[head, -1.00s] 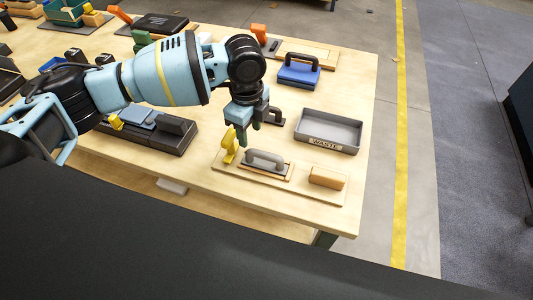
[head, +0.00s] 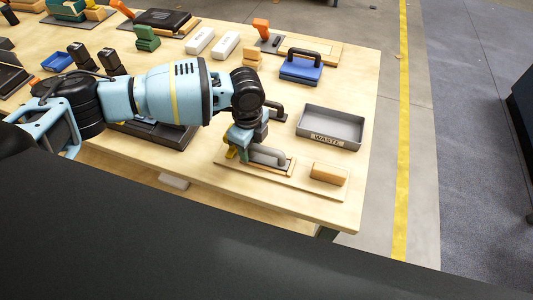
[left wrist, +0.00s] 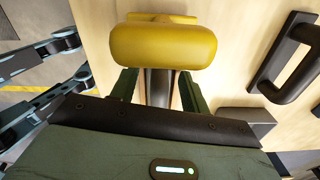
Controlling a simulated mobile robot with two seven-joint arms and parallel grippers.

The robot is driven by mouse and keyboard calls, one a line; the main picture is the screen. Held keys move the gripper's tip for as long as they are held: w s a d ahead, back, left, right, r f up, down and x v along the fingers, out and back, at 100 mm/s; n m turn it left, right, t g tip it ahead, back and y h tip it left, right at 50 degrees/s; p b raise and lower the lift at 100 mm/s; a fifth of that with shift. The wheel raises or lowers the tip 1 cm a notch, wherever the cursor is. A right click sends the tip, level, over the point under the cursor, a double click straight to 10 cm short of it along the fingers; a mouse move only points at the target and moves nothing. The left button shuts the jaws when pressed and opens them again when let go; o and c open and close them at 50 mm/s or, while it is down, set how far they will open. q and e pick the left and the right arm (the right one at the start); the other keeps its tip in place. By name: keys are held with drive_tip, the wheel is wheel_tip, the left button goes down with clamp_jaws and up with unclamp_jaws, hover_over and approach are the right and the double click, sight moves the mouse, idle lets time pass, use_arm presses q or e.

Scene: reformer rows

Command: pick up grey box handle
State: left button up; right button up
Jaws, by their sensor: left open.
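The grey box handle (head: 268,155), a rounded grey bar, sits on a small wood-edged plate on the pale board near the table's front edge. My left gripper (head: 242,150) is open, low at the handle's left end, and hides part of it. A yellow piece (head: 231,153) stands just left of the gripper. In the left wrist view the yellow piece (left wrist: 165,43) is large at the top. A grey bar (left wrist: 158,88) shows between the two dark green fingers; I cannot tell if they touch it.
A wooden block (head: 330,173) lies right of the handle on the same board. The grey waste tray (head: 330,127) stands behind it. A black handle (head: 277,110) is behind the gripper. A blue box with a black handle (head: 300,70) stands farther back.

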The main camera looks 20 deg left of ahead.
use_arm(q)
clamp_jaws()
drive_tip(key=shift+r, duration=0.1)
